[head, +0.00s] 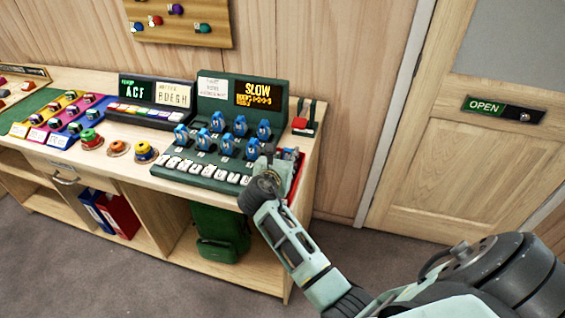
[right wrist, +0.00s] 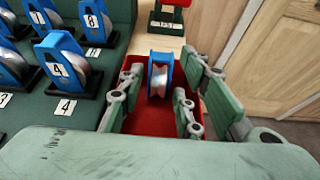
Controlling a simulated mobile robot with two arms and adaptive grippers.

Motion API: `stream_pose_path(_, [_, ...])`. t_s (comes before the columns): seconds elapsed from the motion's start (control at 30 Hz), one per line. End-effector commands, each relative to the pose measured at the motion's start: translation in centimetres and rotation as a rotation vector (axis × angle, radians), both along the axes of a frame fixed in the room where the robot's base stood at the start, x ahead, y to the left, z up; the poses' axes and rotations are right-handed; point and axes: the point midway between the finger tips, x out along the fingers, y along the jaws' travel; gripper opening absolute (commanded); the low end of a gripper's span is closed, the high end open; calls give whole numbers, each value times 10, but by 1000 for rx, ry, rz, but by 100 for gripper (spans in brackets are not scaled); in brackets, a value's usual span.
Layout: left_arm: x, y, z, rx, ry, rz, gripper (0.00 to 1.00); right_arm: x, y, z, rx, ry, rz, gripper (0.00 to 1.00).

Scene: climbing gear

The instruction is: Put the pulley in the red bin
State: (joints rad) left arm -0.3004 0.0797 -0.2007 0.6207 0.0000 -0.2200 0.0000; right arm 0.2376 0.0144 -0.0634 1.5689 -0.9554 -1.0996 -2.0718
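A blue pulley (right wrist: 160,76) with a silver wheel stands in the red bin (right wrist: 148,122) in the right wrist view. My right gripper (right wrist: 158,96) reaches down over the bin with its fingers apart, one on each side of the pulley. Slim gaps show between the fingers and the pulley. In the head view, my right gripper (head: 268,172) is at the right end of the bench, beside the red bin (head: 299,168), and hides much of it. My left gripper is not in view.
A green rack (head: 228,170) with several numbered blue pulleys stands left of the bin. A small red-topped item (head: 304,124) stands behind the bin. The door (head: 465,150) is to the right.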

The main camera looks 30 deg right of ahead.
Motion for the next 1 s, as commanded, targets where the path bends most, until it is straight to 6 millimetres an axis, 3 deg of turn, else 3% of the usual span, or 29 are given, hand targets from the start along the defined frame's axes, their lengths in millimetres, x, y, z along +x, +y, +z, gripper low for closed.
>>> stream_pose_path(0.03, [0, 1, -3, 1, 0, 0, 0, -5, 3, -12, 13, 26, -2, 32])
stream_pose_path(0.1, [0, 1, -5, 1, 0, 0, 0, -6, 5, -5, 13, 25, -1, 32])
stream_pose_path(0.6, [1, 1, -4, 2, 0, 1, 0, -65, 75, 41, 5, 15, 1, 32])
stream_pose_path(1.0, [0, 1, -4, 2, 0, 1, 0, -75, 86, 49, 3, 13, 0, 32])
